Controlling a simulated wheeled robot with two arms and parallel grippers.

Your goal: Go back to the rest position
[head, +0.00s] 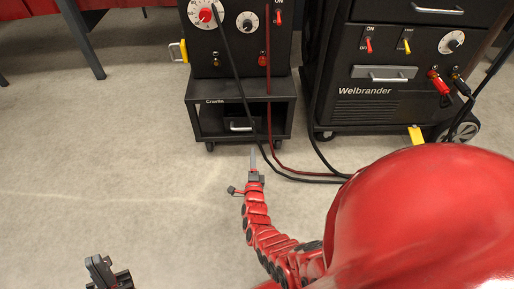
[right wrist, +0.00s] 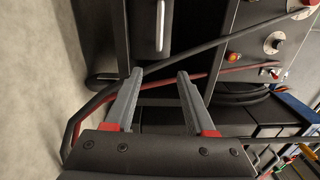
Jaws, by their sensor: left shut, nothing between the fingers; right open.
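My right gripper (head: 253,158) points up the picture at the floor in front of the smaller black machine's cart. In the right wrist view its two grey fingers (right wrist: 160,75) are apart, with nothing held between them. A black cable and a red cable pass beyond the fingers; I cannot tell how far away. My left gripper (head: 104,270) is at the bottom left of the head view, low over bare floor. It is dark, shut and empty. Most of my left arm is out of view.
A black machine (head: 242,60) stands on a wheeled cart (head: 195,120). A larger wheeled Welbrander cabinet (head: 380,105) is to its right. Cables (head: 300,177) lie on the floor before them. Table legs (head: 80,40) show at the upper left. The left floor is clear.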

